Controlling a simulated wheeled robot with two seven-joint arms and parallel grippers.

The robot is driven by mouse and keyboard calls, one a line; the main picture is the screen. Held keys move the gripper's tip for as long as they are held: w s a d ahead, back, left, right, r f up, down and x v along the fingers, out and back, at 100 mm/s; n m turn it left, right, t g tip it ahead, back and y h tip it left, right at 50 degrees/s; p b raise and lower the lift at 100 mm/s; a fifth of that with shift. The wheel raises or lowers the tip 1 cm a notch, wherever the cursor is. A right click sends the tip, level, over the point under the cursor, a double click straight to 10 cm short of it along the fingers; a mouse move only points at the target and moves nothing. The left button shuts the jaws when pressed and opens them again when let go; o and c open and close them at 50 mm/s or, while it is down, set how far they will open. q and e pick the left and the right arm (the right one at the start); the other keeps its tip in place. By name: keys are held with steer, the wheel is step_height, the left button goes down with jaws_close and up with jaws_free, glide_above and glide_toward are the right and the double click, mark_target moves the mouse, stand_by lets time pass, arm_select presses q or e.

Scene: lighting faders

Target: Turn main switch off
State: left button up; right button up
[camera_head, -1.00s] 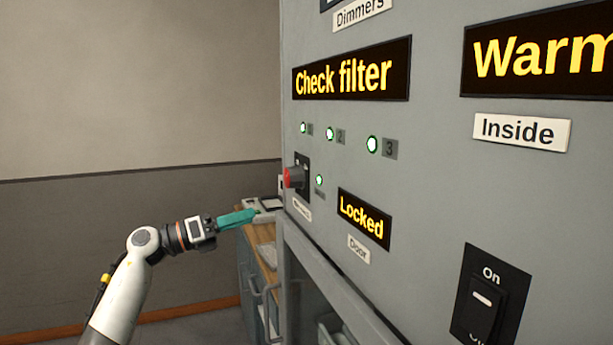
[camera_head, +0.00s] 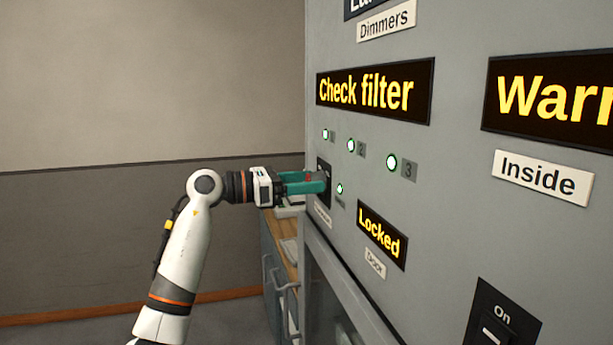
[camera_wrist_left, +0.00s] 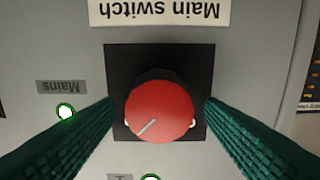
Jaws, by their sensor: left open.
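The main switch is a red round knob (camera_wrist_left: 160,111) with a pale pointer line, on a black square plate (camera_wrist_left: 120,65). The "Main switch" label (camera_wrist_left: 160,11) appears upside down in the left wrist view. My left gripper (camera_head: 318,184) is at the cabinet front, its teal fingers open on either side of the knob. In the left wrist view a finger stands on each side of the knob, with gaps showing between. In the head view the fingers mostly hide the knob. The green mains lamp (camera_wrist_left: 66,111) is lit. My right gripper is not in view.
The grey cabinet (camera_head: 450,120) carries a "Check filter" display (camera_head: 375,91), a "Locked" display (camera_head: 381,235), several lit green lamps and an On rocker switch (camera_head: 495,325). A wooden-topped counter (camera_head: 285,255) stands behind. Free room lies to the left.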

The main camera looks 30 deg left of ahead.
arm_select(q)
steer(key=shift+w+d, duration=0.2)
steer(key=c, duration=1)
steer(key=shift+o, duration=0.2)
